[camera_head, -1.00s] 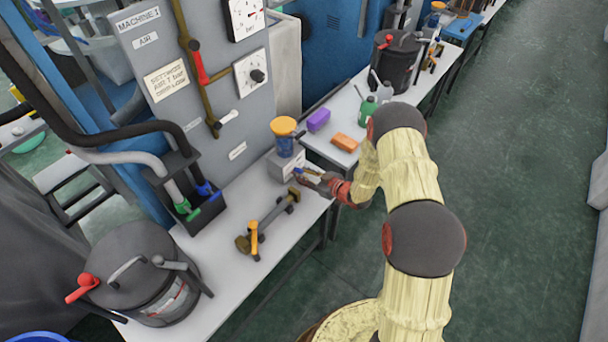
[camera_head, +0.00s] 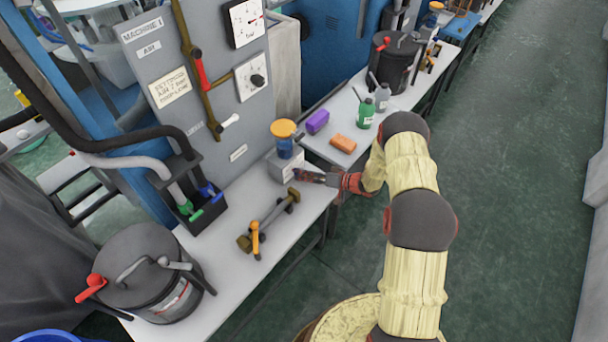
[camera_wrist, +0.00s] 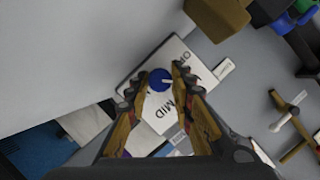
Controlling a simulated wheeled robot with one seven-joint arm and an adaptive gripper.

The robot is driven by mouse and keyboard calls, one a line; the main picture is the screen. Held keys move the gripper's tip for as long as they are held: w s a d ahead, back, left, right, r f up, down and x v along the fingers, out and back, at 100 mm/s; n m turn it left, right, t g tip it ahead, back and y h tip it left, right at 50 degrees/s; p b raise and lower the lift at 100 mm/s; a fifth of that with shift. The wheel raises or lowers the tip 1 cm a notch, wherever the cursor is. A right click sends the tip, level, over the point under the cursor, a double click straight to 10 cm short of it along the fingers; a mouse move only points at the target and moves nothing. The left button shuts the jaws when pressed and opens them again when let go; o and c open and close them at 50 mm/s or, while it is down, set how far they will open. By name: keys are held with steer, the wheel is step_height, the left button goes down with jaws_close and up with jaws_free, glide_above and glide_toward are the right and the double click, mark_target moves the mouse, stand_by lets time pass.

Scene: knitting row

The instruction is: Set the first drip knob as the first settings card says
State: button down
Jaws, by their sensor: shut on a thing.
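The first drip knob (camera_wrist: 158,82) is a round blue knob with a small white mark, on a white plate (camera_wrist: 150,65) in the wrist view. The plate reads "MID"; another word starting with "O" is partly hidden by a finger. My gripper (camera_wrist: 158,84) has its fingertips on either side of the knob and is shut on it. In the head view my gripper (camera_head: 298,175) is at the right side of the grey drip box (camera_head: 280,165), which carries a blue cup with an orange lid (camera_head: 284,130). The settings card (camera_head: 170,88) is on the machine panel; its drip line is too blurred to read.
A brass fitting with an orange lever (camera_head: 262,222) lies on the white table, left of my gripper. A dark lidded pot (camera_head: 150,275) stands at the near end. A purple block (camera_head: 317,122) and an orange block (camera_head: 343,143) lie beyond the drip box. The aisle floor is clear.

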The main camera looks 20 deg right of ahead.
steer(key=shift+w+d+m+y, duration=0.1)
steer(key=shift+m+y, duration=0.2)
steer(key=shift+m, duration=0.3)
steer(key=c, duration=1.6)
jaws_free()
steer(key=shift+c, duration=0.2)
steer(key=shift+o, duration=0.4)
steer(key=v, duration=1.2)
steer(key=shift+w+d+f, duration=0.1)
steer(key=shift+d, duration=0.05)
